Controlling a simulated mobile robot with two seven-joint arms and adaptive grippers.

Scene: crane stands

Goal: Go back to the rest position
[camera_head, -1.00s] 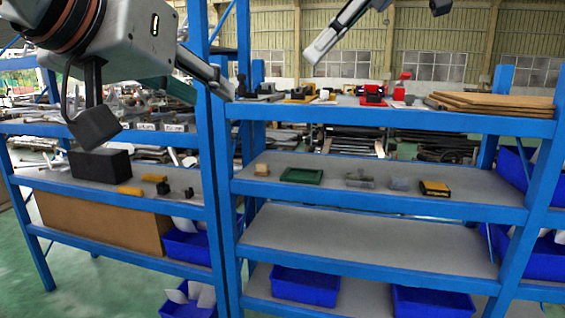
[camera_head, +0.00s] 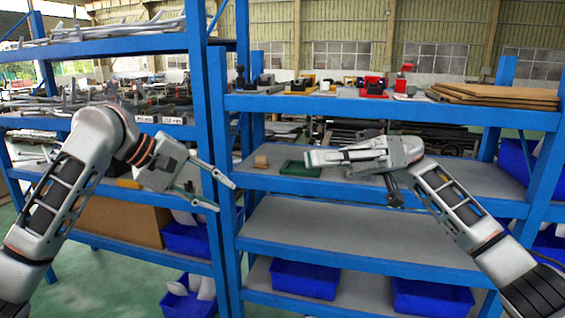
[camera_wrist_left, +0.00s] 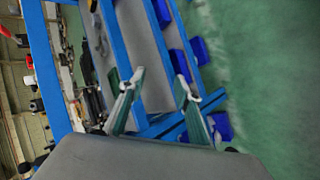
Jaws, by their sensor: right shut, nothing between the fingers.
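My left gripper (camera_head: 226,196) is in front of the blue upright between the two shelf units. Its fingers are spread with nothing between them. The same gripper (camera_wrist_left: 163,82) shows in the left wrist view, its two fingers apart and empty. My right gripper (camera_head: 312,159) is in front of the right unit's middle shelf, pointing left. Its fingers are together and hold nothing. It overlaps the green tray (camera_head: 297,170) in the picture; I cannot tell the gap between them. The right arm hides most of the other items on that shelf.
The blue shelf frame (camera_head: 370,106) of the right unit carries small tools and brown boards (camera_head: 492,93) on top. A small wooden block (camera_head: 261,161) sits on its middle shelf. The shelf below (camera_head: 350,235) is bare. Blue bins (camera_head: 304,281) stand at the bottom.

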